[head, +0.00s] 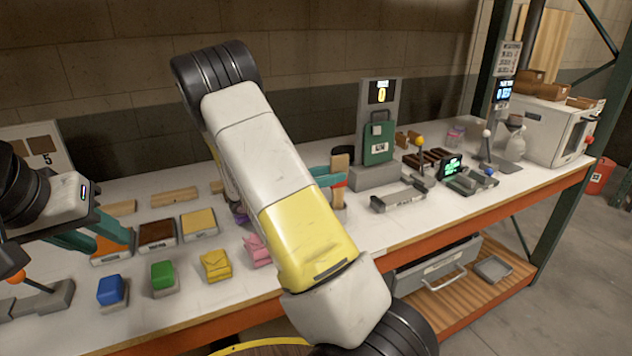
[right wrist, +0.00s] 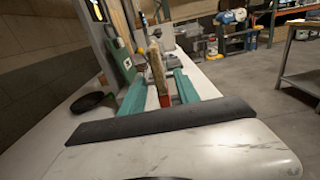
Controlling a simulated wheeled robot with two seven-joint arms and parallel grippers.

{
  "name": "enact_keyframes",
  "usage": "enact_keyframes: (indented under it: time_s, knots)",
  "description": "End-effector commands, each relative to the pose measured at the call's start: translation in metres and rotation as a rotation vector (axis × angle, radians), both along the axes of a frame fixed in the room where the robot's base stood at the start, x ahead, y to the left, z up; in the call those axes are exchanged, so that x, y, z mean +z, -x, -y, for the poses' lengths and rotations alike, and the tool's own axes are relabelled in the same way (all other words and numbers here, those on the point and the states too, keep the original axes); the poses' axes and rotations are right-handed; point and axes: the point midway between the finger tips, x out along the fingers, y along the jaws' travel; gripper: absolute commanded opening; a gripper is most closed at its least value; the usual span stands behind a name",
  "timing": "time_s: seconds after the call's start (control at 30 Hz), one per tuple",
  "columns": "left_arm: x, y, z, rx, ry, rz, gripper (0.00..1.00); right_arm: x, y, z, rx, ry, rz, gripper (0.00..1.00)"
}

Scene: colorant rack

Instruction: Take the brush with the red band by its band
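The brush with the red band (head: 339,168) stands upright on the table, near the middle in the head view. It also shows in the right wrist view (right wrist: 157,70), with its red band (right wrist: 165,101) low between the teal fingers. My right gripper (right wrist: 163,90) is open, one finger on each side of the brush, with visible gaps to it. In the head view my right gripper (head: 329,176) is partly hidden behind my arm. My left gripper (head: 93,232) is open and empty at the left, by the orange tray (head: 112,260).
Blue (head: 110,290), green (head: 163,275) and yellow (head: 216,265) blocks line the front. A green canister (head: 379,145) stands on a grey stand behind the brush. My right arm hides the table's middle.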

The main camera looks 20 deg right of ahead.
Motion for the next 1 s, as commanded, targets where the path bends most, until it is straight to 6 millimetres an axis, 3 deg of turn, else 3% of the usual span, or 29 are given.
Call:
enact_keyframes:
  time_s: [0.13, 0.37, 0.57, 1.0]
  knots:
    - [0.0, 0.0, 0.0, 0.0, 0.0, 0.0, 0.36, 0.0, -0.001, 0.021, -0.001, 0.0, 0.0, 0.38]
    - [0.0, 0.0, 0.0, 0.0, 0.0, 0.0, 0.36, 0.0, -0.001, 0.024, 0.001, 0.0, 0.0, 0.38]
    - [0.0, 0.0, 0.0, 0.0, 0.0, 0.0, 0.36, 0.0, -0.001, 0.024, 0.0, -0.001, 0.0, 0.01]
    - [0.0, 0.0, 0.0, 0.0, 0.0, 0.0, 0.36, 0.005, -0.002, 0.023, 0.0, -0.001, 0.002, 0.0]
